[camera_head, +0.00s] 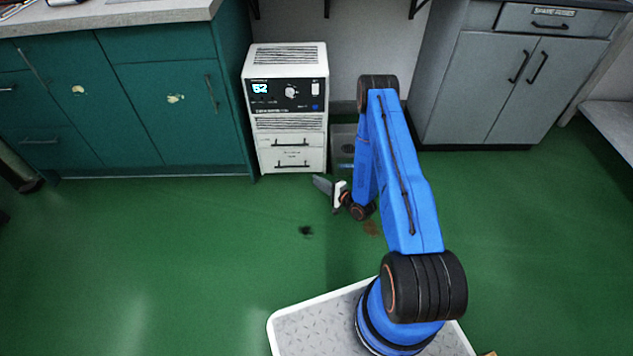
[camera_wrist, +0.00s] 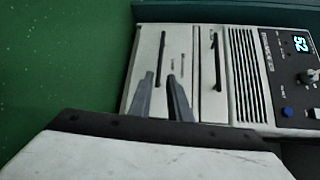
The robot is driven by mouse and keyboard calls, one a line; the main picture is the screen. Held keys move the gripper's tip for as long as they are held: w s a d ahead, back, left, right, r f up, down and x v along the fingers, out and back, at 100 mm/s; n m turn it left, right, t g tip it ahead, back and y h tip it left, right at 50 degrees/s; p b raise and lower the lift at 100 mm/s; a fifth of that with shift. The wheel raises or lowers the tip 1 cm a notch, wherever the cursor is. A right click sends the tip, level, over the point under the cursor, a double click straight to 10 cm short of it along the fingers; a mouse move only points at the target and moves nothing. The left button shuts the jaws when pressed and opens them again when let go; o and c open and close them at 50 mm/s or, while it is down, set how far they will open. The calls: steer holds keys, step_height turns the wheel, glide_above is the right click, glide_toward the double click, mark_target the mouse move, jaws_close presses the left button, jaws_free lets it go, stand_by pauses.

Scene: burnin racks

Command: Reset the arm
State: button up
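My blue arm reaches out over the floor, with my gripper (camera_head: 323,187) low in front of the white unit (camera_head: 291,125). In the wrist view my gripper (camera_wrist: 161,76) shows two grey fingers with a gap between their tips and nothing between them. The fingers point toward the drawer fronts of the white unit (camera_wrist: 207,100). I cannot tell the exact distance to the drawers. The unit has a lit display reading 52, a knob, a blue button and two drawers with dark handles, which look shut.
Green cabinets (camera_head: 150,110) stand on the left and grey cabinets (camera_head: 500,90) on the right. A grey box (camera_head: 343,146) stands beside the white unit, partly hidden by my arm. The green floor (camera_head: 180,240) is open, with a dark spot (camera_head: 306,231).

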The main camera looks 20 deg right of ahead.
steer(key=shift+w, duration=0.1)
stand_by(0.3)
